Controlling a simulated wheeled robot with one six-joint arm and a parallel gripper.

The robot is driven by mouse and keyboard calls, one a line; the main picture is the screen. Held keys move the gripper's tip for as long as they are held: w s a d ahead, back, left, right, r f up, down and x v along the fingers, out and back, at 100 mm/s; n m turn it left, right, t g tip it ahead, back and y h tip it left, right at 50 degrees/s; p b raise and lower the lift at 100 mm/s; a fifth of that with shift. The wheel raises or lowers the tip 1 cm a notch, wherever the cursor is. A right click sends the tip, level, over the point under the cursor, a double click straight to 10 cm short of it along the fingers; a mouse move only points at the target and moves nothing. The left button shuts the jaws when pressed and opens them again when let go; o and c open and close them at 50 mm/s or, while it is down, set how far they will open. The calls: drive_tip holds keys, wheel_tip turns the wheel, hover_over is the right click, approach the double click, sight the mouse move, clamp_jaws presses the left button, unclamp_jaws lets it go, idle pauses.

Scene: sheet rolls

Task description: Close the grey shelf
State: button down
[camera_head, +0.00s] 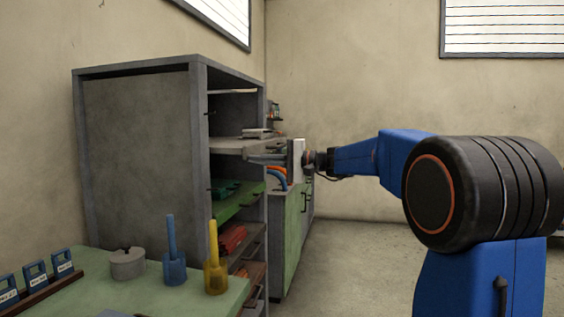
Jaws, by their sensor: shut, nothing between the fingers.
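The grey shelf (228,144) is a light grey pull-out board in the upper part of the tall grey cabinet (137,150). It sticks out from the cabinet's open front, to the right. A small pale item (257,133) lies on it. My gripper (249,157) reaches in from the right, its fingers pointing left at the shelf's front edge. It is shut and holds nothing. I cannot tell whether the fingers touch the shelf.
Below are a green shelf (239,205) and a shelf with red items (232,238). A green cabinet (291,235) stands behind. The near green bench (205,300) holds a blue holder (174,269), a yellow holder (215,275) and a grey pot (127,264). The floor (350,265) is clear.

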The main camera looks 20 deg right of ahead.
drive_tip(key=x, duration=1.2)
drive_tip(key=shift+r, duration=0.2)
